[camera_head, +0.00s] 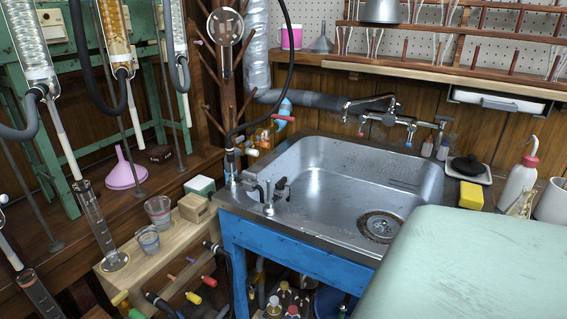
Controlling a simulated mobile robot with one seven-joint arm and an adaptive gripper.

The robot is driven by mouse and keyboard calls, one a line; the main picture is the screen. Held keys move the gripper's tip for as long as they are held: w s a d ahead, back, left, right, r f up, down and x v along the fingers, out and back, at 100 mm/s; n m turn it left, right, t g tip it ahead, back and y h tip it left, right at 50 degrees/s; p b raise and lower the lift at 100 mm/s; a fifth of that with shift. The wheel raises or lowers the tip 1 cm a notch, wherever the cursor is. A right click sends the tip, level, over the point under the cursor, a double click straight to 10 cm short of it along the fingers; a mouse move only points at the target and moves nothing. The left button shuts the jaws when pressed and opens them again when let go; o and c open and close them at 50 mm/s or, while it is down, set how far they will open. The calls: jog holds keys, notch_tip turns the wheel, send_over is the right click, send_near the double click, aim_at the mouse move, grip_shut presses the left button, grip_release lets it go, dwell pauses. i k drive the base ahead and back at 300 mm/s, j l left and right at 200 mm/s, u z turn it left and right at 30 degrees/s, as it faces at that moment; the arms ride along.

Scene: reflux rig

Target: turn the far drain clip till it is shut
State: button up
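Three glass columns hang from the green frame at the upper left, the near one (28,40), the middle one (113,25) with amber filling, and the far one (179,28). Dark hoses join their lower ends, and pale tubes run down from them. The far pale tube (186,106) hangs below the far column. I cannot make out a drain clip for certain, or whether it is open or shut. A graduated cylinder (100,228) stands under the near tube. My gripper is not in view.
A pink funnel (126,172) and beakers (158,211) stand near the rig. A metal sink (335,180) in a blue stand (290,252) fills the middle. A wooden drying rack (227,95) rises behind. A pale green surface (470,265) blocks the lower right.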

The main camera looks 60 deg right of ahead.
aim_at(250, 176)
jog(key=z, duration=1.35)
